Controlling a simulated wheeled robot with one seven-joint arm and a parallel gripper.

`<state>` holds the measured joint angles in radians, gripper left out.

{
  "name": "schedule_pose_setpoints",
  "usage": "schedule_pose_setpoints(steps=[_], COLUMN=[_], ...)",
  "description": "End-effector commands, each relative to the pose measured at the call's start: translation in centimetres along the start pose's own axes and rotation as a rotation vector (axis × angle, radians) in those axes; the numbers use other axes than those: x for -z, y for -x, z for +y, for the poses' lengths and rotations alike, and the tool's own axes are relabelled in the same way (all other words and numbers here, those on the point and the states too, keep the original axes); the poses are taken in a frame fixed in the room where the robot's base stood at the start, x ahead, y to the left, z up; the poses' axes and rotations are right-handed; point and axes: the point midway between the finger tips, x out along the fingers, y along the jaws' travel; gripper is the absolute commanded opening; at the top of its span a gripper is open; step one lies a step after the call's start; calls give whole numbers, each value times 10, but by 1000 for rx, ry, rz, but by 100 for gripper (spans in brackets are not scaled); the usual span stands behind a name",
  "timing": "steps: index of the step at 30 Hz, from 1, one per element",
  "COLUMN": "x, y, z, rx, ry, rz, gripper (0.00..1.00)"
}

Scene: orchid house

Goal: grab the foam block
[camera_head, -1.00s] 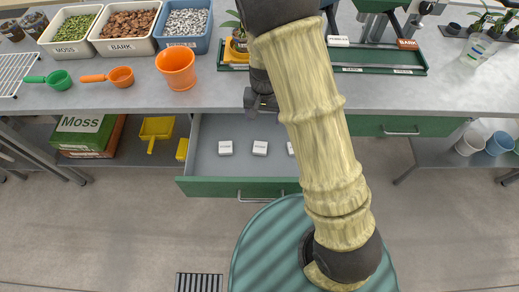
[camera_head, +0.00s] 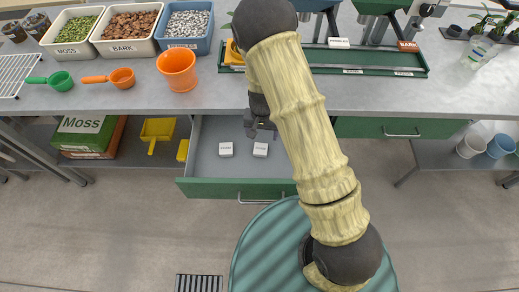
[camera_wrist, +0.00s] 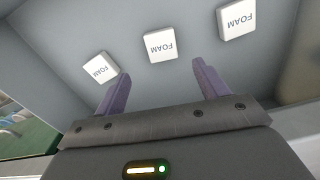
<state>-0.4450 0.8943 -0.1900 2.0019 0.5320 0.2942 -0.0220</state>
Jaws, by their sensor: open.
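White foam blocks marked FOAM lie apart in the open green drawer. In the head view I see the left block (camera_head: 226,149) and another block (camera_head: 260,149); my arm hides the rest. The wrist view shows three: one at the left (camera_wrist: 100,67), a middle one (camera_wrist: 160,45) and one at the upper right (camera_wrist: 237,20). My gripper (camera_wrist: 158,82) is open and empty over the drawer, its purple fingers spread below the middle block in the wrist view. In the head view the gripper (camera_head: 261,130) is at the drawer's back, just beyond the second block.
The drawer (camera_head: 237,188) is pulled out under the grey bench (camera_head: 220,97). On the bench, an orange pot (camera_head: 178,70) and an orange scoop (camera_head: 121,77) stand left of my arm. A yellow dustpan (camera_head: 157,131) and a Moss box (camera_head: 90,135) sit on the shelf left of the drawer.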

Motion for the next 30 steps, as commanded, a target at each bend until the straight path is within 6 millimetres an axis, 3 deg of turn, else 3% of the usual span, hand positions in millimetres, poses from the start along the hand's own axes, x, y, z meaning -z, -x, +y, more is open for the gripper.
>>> schedule_pose_setpoints(steps=[6,20,30], x=[-2,-3,-5], y=[-34,-42,-82], z=[-4,-6,-5], rx=[0,0,0], ry=[8,13,9], rz=[-2,0,-1], gripper=[73,73,73])
